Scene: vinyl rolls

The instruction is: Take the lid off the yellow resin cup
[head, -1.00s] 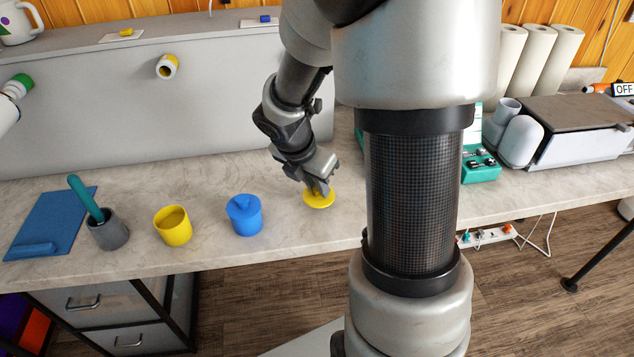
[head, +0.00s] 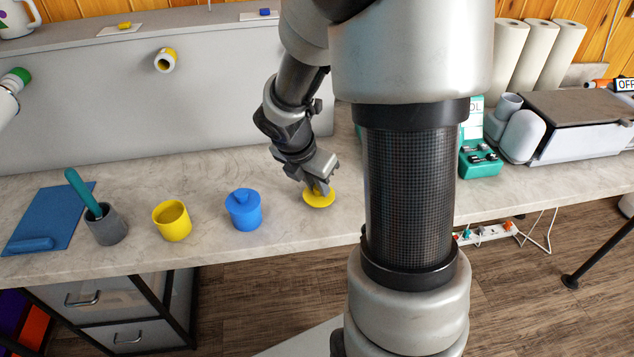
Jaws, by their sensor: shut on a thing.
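The yellow resin cup (head: 172,222) stands upright on the worktop with its top open and no lid on it. The yellow lid (head: 318,200) is at the worktop to the right of the blue cup, under my gripper (head: 318,188). My gripper points down and is shut on the lid's top; the fingertips partly hide its knob. I cannot tell whether the lid rests flat on the worktop or is just above it.
A blue cup with its blue lid on (head: 243,211) stands between the yellow cup and my gripper. A grey cup (head: 105,226) with a teal tool and a blue mat (head: 48,215) are at the left. A teal holder (head: 480,163) is at the right. The worktop (head: 285,222) is clear around the lid.

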